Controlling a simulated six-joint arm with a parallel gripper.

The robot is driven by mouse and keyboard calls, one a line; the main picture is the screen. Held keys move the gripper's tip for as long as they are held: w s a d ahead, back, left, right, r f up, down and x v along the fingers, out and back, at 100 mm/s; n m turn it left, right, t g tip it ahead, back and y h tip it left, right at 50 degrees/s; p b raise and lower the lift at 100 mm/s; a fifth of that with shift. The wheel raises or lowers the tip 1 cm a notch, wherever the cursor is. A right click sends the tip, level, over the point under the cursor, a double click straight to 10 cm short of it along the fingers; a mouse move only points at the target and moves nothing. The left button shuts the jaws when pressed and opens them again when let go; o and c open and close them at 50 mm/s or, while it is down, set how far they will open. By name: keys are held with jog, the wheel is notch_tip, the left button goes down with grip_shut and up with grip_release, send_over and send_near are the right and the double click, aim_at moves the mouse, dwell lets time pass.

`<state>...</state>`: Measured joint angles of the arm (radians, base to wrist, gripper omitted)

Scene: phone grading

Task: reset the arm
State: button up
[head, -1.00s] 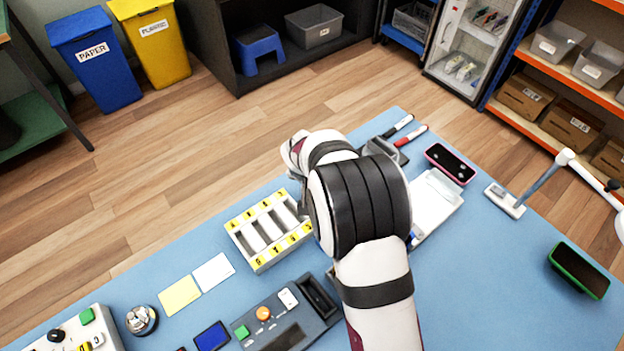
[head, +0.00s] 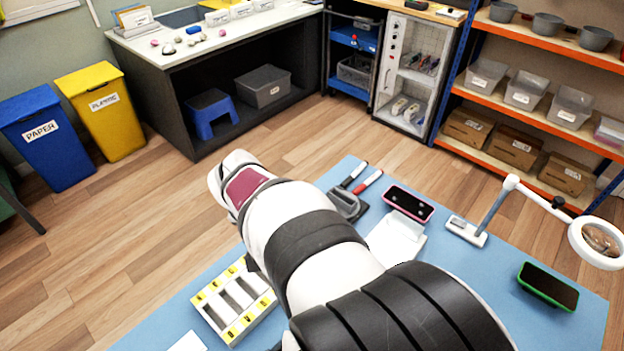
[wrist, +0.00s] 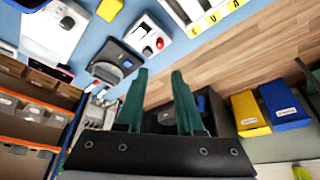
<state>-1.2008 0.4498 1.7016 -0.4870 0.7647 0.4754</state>
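My gripper (wrist: 158,76) shows in the wrist view with its two green fingers apart and nothing between them. It is clear of the bench. In the head view my white and black arm reaches up over the blue bench mat (head: 330,187) and hides the gripper and part of the bench. The wrist view is turned over, with the bench along the top.
Bins, a counter and orange shelves stand beyond open floor.

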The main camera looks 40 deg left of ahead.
jog(key=w+d+r+m+g+h, duration=0.1)
jog(key=w+d+r+m, duration=0.2)
jog(key=d, duration=1.1)
jog(key=w+d+r+m+h, duration=0.2)
jog(key=d+m, duration=0.3)
jog(key=d, duration=1)
jog(key=s+d+f+m+g+y, duration=0.1)
jog(key=s+d+m+g, duration=0.1)
jog(key=s+d+m, duration=0.4)
jog(key=s+d, duration=0.5)
jog(key=s, duration=0.2)
jog(key=shift+s+d+f+y, duration=0.15)
jog(key=shift+s+y, duration=0.05)
jog(key=shift+y, duration=0.2)
